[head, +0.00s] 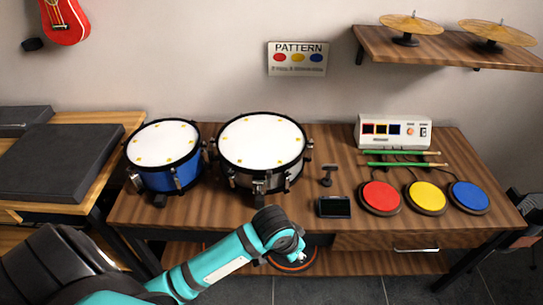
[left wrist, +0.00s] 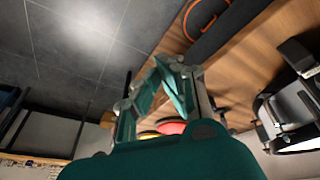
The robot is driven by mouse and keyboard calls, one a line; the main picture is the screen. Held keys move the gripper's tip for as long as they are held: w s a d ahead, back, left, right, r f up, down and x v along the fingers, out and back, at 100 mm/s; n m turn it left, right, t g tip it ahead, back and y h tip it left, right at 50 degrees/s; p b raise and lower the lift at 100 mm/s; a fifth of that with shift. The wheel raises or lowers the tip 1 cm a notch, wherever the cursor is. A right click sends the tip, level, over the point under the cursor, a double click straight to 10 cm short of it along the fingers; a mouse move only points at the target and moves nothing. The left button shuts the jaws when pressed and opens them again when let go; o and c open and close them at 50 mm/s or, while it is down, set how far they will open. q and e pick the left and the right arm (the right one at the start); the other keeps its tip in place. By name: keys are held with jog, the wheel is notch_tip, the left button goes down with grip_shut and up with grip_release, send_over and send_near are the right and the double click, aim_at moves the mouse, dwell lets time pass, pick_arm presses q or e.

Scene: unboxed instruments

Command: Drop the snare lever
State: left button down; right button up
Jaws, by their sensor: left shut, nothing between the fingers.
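The snare drum (head: 262,140), silver with a white head, stands on the table next to a blue drum (head: 165,155). A dark fitting (head: 259,187) on its front side looks like the snare lever; its position is too small to read. The drum's silver shell also shows at the right of the left wrist view (left wrist: 292,108), with a dark bracket (left wrist: 298,55) on it. My left gripper (left wrist: 168,66) is shut and empty, apart from the drum. In the head view my left wrist is in front of the table's front edge, below the snare; its fingers are mostly hidden. My right gripper is not in view.
The wooden table (head: 360,220) also carries a small black screen (head: 333,207), red (head: 380,197), yellow (head: 426,197) and blue (head: 469,197) pads, green sticks (head: 400,164) and a white module (head: 394,132). A lower shelf (head: 375,262) runs beneath. Cymbals stand on a wall shelf (head: 450,50).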

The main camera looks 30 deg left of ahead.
pick_arm(q)
jog(key=w+a+r, duration=0.2)
jog(key=w, duration=0.4)
notch_tip(320, 180, up, 14)
jog(key=n+y, duration=0.4)
jog(key=n, duration=0.4)
send_over(271, 164)
jog(key=shift+s+d+r, duration=0.1)
jog(key=shift+s+r, duration=0.05)
jog(key=x, duration=0.5)
jog(key=p+x, duration=0.1)
jog(key=x, duration=0.4)
jog(key=shift+s+d, duration=0.15)
jog(key=shift+d, duration=0.05)
jog(key=shift+s+d+p, duration=0.4)
jog(key=shift+s+p, duration=0.1)
jog(key=shift+s, duration=0.1)
jog(key=shift+s+d+p, duration=0.35)
jog(key=shift+s+p, duration=0.15)
jog(key=shift+s, duration=0.15)
jog(key=shift+s+d, duration=0.25)
jog(key=shift+s, duration=0.25)
